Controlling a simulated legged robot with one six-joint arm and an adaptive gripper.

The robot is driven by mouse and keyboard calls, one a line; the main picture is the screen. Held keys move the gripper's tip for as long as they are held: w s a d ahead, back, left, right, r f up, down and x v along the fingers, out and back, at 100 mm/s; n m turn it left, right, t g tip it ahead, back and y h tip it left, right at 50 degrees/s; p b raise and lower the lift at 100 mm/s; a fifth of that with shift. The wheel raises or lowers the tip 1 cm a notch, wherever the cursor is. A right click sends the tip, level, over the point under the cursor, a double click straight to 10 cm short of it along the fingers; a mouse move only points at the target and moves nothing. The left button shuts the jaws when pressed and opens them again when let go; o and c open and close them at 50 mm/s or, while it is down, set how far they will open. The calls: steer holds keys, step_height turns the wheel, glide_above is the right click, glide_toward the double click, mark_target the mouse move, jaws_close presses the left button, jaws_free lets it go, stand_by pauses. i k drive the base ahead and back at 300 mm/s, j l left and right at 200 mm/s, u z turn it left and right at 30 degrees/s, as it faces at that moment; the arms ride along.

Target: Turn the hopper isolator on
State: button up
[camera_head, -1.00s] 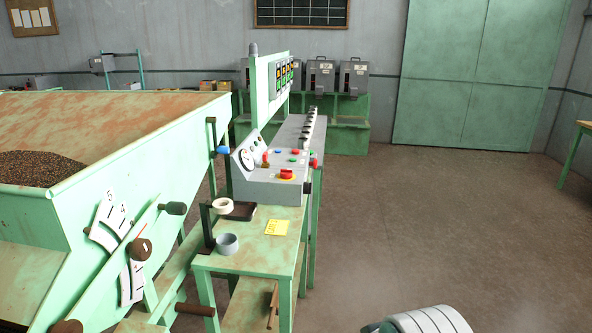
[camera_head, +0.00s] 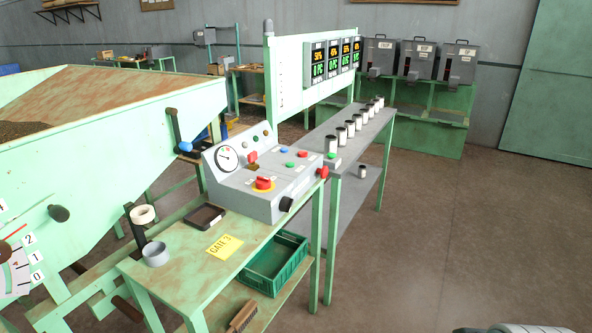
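A grey control console (camera_head: 250,200) stands on the green bench beside the hopper. On its sloped top is a red rotary handle on a yellow disc (camera_head: 263,184), which looks like an isolator switch. No label naming it can be read, and its on or off position cannot be told. The console also has a white dial gauge (camera_head: 227,158), a red-topped lever (camera_head: 252,158), small coloured buttons, a red knob (camera_head: 322,172) on its right side and a black knob (camera_head: 286,204) on its front. My gripper is not in view; only a pale part of my arm shows at the bottom right.
The green hopper (camera_head: 130,130) fills the left. The bench (camera_head: 185,270) holds a tape roll, a grey cup, a black tray and a yellow note (camera_head: 225,246); a green crate (camera_head: 275,265) sits below. A shelf of cups (camera_head: 352,140) runs behind. Floor at right is clear.

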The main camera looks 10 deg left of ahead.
mark_target(261, 183)
steer(key=i+l, duration=0.1)
steer(key=i, duration=0.85)
steer(key=i+j, duration=0.25)
steer(key=j, duration=0.2)
steer(key=i+j+u, duration=0.1)
steer(key=i+j, duration=0.2)
steer(key=j, duration=0.1)
